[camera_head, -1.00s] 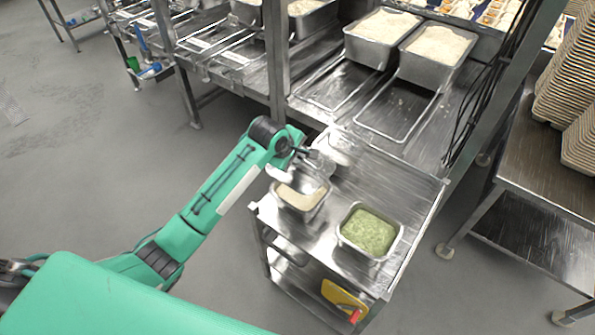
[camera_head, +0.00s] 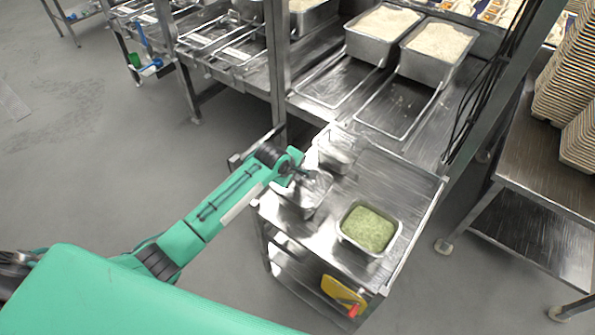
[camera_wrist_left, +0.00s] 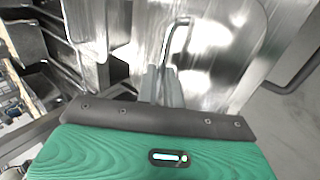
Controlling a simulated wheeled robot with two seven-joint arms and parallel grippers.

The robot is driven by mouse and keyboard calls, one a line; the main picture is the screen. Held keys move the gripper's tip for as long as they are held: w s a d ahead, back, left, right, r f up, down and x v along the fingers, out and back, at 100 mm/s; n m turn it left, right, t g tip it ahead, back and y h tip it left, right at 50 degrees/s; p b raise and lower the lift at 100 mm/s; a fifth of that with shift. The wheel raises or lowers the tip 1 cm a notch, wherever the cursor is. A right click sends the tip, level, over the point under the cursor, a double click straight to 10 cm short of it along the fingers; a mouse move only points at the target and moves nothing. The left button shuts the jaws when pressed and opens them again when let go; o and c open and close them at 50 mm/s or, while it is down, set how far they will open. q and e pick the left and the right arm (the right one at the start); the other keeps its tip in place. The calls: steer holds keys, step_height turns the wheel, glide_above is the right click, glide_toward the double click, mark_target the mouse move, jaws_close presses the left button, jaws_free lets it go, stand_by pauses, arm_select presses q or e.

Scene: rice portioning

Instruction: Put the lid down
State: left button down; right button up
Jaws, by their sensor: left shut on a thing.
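My left gripper (camera_head: 301,176) is shut on the handle of a shiny metal lid (camera_head: 317,186). In the left wrist view, the gripper fingers (camera_wrist_left: 162,84) close on the thin bent handle (camera_wrist_left: 181,26), with the lid's bright surface (camera_wrist_left: 225,45) behind it. My right gripper is not in view.
The steel cart (camera_head: 392,183) also holds a container of green food (camera_head: 367,229) and another metal container (camera_head: 338,150) at the back left. A steel counter (camera_head: 335,87) with rice pans (camera_head: 437,50) stands behind. The cart's right side has bare room.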

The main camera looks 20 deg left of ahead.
arm_select(q)
steer(key=shift+f, duration=0.4)
steer(key=c, duration=1.5)
jaws_free()
steer(key=shift+c, duration=0.2)
steer(key=shift+r, duration=0.35)
steer(key=b+v, duration=0.2)
steer(key=v, duration=1)
steer(key=shift+r, duration=0.25)
steer(key=shift+d+f, duration=0.1)
